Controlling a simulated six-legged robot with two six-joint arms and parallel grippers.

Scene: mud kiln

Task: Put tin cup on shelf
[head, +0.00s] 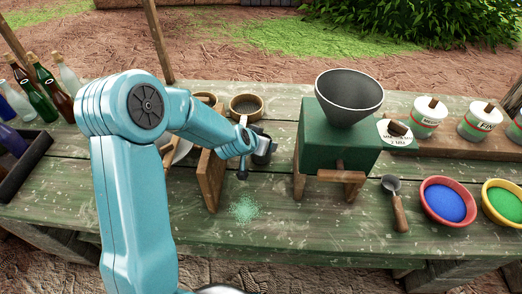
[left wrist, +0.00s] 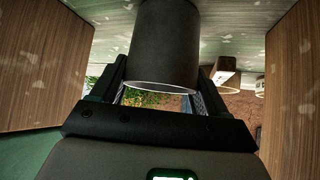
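The tin cup is a dark grey cylinder (left wrist: 165,45) between the two fingers of my left gripper (left wrist: 160,92) in the left wrist view, which looks upside down. The fingers lie close against both sides of the cup, and the gripper looks shut on it. In the head view my left gripper (head: 254,148) is at the dark cup (head: 265,150), between a wooden board and the green mill. I cannot tell whether the cup touches the tabletop. I cannot tell for certain which thing is the shelf; the upright wooden board (head: 212,180) stands just left of the cup. My right gripper is not in view.
The green mill (head: 340,145) with its black funnel stands close right. A scoop (head: 397,205) and bowls of blue (head: 447,201) and green powder (head: 506,203) lie farther right. Round wooden containers (head: 245,106) are behind. Bottles (head: 42,92) stand left. The front table has spilled green powder (head: 244,209).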

